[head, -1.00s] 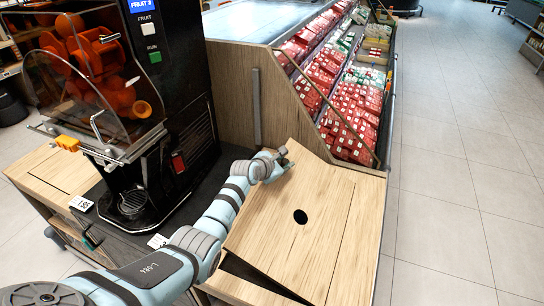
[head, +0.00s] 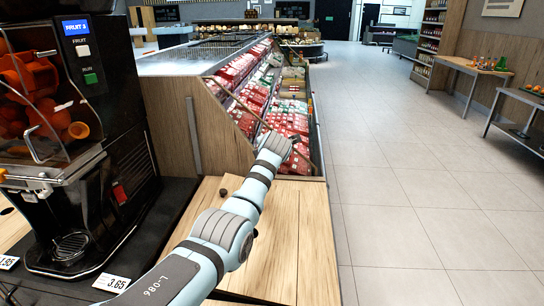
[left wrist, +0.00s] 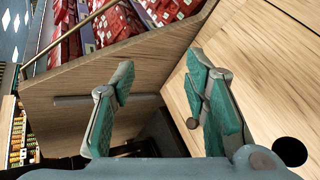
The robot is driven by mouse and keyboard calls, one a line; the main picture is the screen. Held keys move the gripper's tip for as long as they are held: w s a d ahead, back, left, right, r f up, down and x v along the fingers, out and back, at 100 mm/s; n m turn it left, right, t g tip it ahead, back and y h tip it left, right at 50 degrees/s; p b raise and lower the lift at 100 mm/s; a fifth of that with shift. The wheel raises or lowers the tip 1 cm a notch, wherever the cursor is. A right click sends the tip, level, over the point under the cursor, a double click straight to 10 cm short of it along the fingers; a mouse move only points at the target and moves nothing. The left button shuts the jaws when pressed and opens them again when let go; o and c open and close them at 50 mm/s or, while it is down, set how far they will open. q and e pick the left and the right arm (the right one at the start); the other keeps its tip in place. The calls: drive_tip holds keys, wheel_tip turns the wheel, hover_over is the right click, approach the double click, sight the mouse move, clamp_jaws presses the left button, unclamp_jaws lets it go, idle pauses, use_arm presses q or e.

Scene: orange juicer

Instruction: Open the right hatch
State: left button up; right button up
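The right hatch (head: 274,250) is a pale wooden panel in the counter beside the juicer. It appears tilted, with a dark gap at its front edge in the head view. In the left wrist view the hatch (left wrist: 265,85) shows a black round hole, and a dark opening lies beside its edge. A small dark round knob (left wrist: 192,123) shows by the right finger. My left gripper (head: 282,145) reaches over the far end of the counter. Its teal fingers (left wrist: 160,105) are apart with nothing between them; contact with the hatch cannot be told. My right gripper is out of view.
The black orange juicer (head: 100,130) stands left of the hatch, with price tags (head: 111,283) at its front. A wooden partition (head: 172,125) and a display of red packs (head: 285,115) stand behind. The floor to the right is clear.

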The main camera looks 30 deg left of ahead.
use_arm(q)
drive_tip(key=v, duration=1.2)
drive_tip(key=shift+s, duration=0.25)
drive_tip(key=shift+d+r, duration=0.1)
drive_tip(key=shift+r, duration=0.05)
